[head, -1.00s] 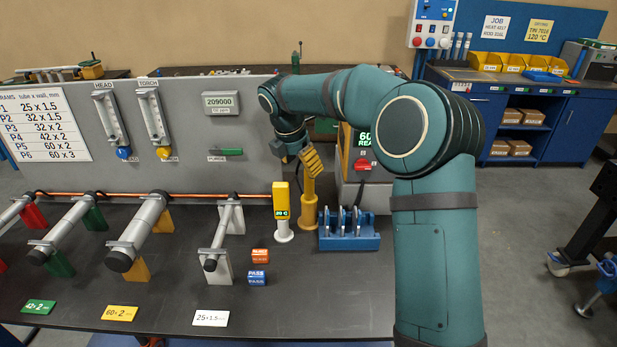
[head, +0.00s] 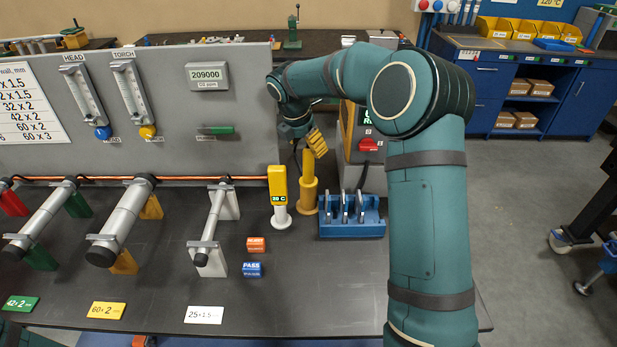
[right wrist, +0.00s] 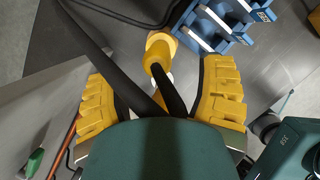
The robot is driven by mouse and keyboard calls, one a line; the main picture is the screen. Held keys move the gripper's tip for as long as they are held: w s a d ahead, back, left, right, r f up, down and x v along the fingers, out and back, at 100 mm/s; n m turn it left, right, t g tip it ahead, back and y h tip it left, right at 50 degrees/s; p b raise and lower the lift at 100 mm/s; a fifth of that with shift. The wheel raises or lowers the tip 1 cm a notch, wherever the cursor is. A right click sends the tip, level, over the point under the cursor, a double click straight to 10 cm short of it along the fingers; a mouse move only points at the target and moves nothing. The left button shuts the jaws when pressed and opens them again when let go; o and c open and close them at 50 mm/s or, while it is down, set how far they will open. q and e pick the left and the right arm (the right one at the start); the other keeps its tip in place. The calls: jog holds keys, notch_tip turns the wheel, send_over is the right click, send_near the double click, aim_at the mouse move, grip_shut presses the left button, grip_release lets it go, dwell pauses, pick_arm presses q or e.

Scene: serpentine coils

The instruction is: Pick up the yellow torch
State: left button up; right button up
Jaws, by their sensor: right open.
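The yellow torch (head: 308,188) stands upright on the dark bench, beside the blue rack. In the right wrist view, a yellow body with a dark upper part (right wrist: 157,47) shows between my fingers; I take it to be the torch. My right gripper (head: 315,146) is over the top of the torch, its yellow finger pads partly hiding it. In the right wrist view my right gripper (right wrist: 162,82) is open, one pad on each side of the dark part. I cannot tell whether either pad touches it. My left gripper is not in view.
A yellow gauge (head: 279,187) on a white base stands just left of the torch. The blue rack (head: 350,229) with upright metal parts is close on its right. Orange and blue blocks (head: 252,269) lie in front. A grey panel (head: 190,100) stands behind. Dark cables cross the wrist view.

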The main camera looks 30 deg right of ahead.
aim_at(310, 159)
jog(key=shift+b+x, duration=0.4)
jog(key=shift+x, duration=2.65)
jog(key=shift+w+a, duration=0.15)
jog(key=shift+a, duration=0.05)
grip_shut()
